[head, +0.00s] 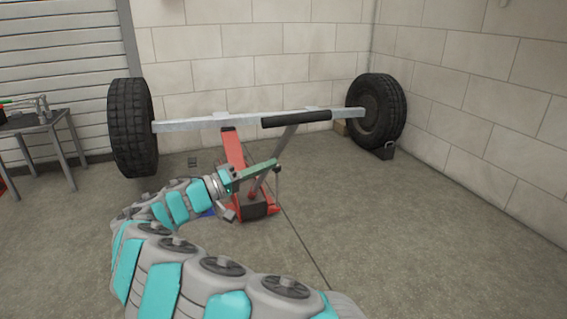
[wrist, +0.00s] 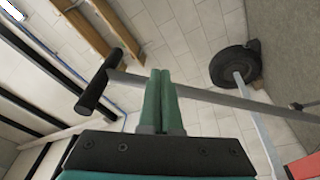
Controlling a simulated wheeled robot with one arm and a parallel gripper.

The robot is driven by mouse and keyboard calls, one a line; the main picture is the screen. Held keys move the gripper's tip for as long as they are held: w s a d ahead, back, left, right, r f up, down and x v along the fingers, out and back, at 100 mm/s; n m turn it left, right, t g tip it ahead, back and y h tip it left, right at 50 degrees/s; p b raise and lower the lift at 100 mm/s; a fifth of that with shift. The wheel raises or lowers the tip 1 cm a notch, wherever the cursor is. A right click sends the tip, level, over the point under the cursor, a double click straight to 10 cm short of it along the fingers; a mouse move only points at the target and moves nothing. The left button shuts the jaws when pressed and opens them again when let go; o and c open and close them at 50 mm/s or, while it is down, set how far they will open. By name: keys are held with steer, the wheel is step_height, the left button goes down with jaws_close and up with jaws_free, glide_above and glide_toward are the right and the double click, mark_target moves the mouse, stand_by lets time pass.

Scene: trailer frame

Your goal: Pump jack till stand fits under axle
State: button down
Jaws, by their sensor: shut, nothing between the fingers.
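The red floor jack (head: 233,150) stands on the floor under the silver axle beam (head: 190,125), its saddle end close beneath the beam. I cannot tell whether they touch. The jack's grey handle slants up to a black crossbar grip (head: 296,118), which also shows in the wrist view (wrist: 98,82). My gripper (head: 274,163) has its green fingers shut together and empty, close to the handle shaft. In the wrist view the fingertips (wrist: 164,72) overlap the shaft (wrist: 205,95); contact cannot be told. I cannot make out the stand.
A metal table (head: 40,125) stands at far left. The floor (head: 400,230) at right is clear.

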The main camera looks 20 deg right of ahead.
steer(key=shift+r+v, duration=0.2)
steer(key=shift+v, duration=1.85)
steer(key=shift+w, duration=0.25)
